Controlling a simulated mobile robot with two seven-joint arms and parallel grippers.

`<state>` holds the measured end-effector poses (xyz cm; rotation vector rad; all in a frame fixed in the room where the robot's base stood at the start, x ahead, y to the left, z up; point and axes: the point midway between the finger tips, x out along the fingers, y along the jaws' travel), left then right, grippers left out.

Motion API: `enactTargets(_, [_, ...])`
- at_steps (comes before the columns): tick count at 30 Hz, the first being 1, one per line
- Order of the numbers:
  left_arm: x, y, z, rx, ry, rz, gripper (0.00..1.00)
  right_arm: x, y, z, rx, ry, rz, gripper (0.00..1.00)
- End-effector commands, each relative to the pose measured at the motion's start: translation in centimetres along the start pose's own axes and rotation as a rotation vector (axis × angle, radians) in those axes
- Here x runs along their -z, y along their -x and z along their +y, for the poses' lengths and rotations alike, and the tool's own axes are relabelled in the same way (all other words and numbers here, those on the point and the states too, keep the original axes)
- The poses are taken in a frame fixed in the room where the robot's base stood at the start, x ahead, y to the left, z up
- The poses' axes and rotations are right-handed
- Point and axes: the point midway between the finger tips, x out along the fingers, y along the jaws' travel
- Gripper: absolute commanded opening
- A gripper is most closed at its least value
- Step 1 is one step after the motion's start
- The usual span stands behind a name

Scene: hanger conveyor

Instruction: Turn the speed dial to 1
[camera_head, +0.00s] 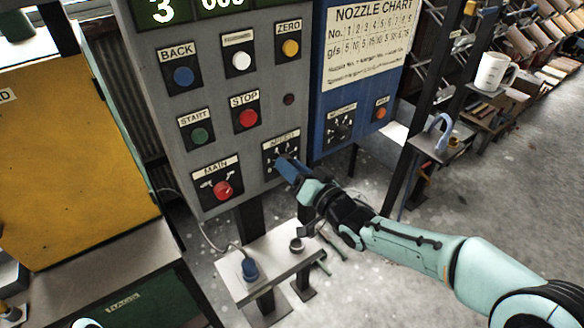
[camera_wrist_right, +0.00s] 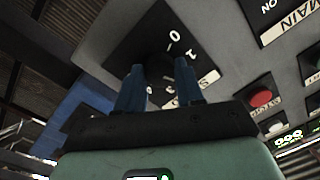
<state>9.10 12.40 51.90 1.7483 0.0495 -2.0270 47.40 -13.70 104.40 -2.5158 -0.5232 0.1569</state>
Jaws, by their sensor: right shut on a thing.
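The dial (camera_head: 282,154) sits on a black square plate with white marks at the lower right of the grey control panel. Its label is too blurred to read surely. My right gripper (camera_head: 288,167) reaches it from the lower right, its blue fingers shut on the dial's knob. In the right wrist view the dial's dark knob (camera_wrist_right: 158,66) is between the tips of my right gripper (camera_wrist_right: 159,77). White 0 and 1 show on the plate above the fingers. The fingers hide other marks, and I cannot tell where the pointer stands. My left gripper is out of view.
The grey panel (camera_head: 225,100) also carries a red MAIN switch (camera_head: 222,189), a STOP button (camera_head: 248,118) and other buttons. A blue panel (camera_head: 318,110) with another dial (camera_head: 339,127) stands close right. A small metal shelf (camera_head: 262,270) is below; a yellow board (camera_head: 70,160) is left.

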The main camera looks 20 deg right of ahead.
Motion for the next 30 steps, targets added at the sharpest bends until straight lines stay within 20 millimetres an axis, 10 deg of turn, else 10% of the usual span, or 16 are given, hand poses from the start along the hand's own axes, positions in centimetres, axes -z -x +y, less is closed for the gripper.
enactTargets(30, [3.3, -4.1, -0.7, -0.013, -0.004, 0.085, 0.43, -0.1, 0.0, 0.0, -0.021, 0.666, -0.036, 0.07])
